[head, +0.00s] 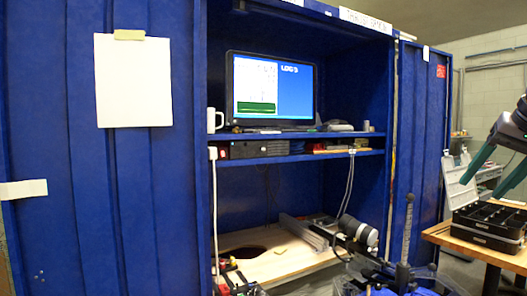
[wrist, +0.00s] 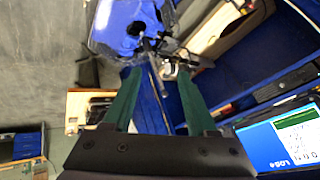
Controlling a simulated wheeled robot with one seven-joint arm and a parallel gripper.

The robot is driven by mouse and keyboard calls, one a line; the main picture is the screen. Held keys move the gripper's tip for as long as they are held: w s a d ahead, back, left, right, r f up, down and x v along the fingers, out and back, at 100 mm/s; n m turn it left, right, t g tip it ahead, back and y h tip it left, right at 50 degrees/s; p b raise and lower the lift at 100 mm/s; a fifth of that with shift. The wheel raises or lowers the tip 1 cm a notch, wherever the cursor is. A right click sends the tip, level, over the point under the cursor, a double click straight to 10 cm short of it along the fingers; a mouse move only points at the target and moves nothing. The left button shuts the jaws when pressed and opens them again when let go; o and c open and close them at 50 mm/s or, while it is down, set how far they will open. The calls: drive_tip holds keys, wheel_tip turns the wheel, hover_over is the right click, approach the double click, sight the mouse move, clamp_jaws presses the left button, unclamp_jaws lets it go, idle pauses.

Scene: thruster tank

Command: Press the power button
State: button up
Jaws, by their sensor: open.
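No power button can be made out clearly in either view. A lit monitor (head: 272,88) stands on the upper shelf of the blue cabinet, and it also shows tilted at the lower right of the wrist view (wrist: 288,143). A black box (head: 258,149) sits on the narrow shelf below it; any button on it is too small to tell. A white plug-like piece with red (head: 213,153) is at the shelf's left end. My gripper (head: 483,190) is at the far right, outside the cabinet and well apart from the monitor. Its two green fingers are spread and empty in the wrist view (wrist: 158,76).
The blue cabinet's left door (head: 50,150) carries a white paper sheet (head: 133,85). A wooden table (head: 470,243) with a black case (head: 490,226) stands below my gripper. A camera-like cylinder (head: 358,229) and clutter fill the lower cabinet. The cabinet front is open.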

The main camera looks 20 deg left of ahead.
clamp_jaws()
idle(1.5)
